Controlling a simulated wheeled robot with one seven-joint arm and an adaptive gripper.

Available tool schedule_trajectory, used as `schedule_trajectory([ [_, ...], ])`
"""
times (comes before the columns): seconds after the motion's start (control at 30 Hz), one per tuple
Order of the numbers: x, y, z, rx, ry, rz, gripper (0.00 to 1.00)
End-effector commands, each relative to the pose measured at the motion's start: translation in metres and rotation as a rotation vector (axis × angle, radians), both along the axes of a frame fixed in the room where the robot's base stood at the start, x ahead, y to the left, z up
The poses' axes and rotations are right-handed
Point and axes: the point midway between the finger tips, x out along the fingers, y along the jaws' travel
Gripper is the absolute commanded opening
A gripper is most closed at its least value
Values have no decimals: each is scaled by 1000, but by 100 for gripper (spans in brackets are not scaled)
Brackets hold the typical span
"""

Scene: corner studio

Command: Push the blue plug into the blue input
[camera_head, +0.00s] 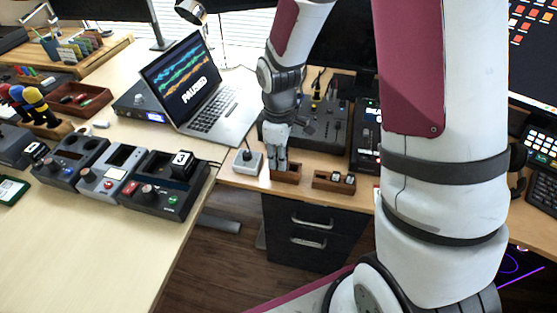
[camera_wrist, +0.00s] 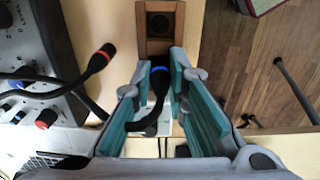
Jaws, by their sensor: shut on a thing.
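In the wrist view, my gripper (camera_wrist: 161,66) has its teal-padded fingers on either side of a black plug with a blue ring (camera_wrist: 160,70). The fingers are shut on this blue plug, and its dark cable runs back between them. I see no clear blue marking on that socket. In the head view, my gripper (camera_head: 280,162) is down at the wooden block (camera_head: 287,176), and the plug is hidden.
A second black plug with a red ring (camera_wrist: 104,53) lies to the left in the wrist view, beside a grey knobbed device (camera_wrist: 40,45). In the head view, a white box (camera_head: 247,162) stands left of my gripper and another wooden block (camera_head: 334,182) stands right. The desk edge is close.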

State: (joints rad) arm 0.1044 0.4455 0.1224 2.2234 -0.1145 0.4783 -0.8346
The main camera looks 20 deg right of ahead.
Motion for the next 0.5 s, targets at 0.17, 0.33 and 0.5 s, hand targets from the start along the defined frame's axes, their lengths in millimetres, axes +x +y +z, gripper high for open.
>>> schedule_trajectory([
  [0.17, 0, 0, 3, -1, -1, 0, 0],
  [0.33, 1, 0, 16, 0, -4, -1, 0],
  [0.5, -1, 0, 40, 0, -4, -1, 0],
])
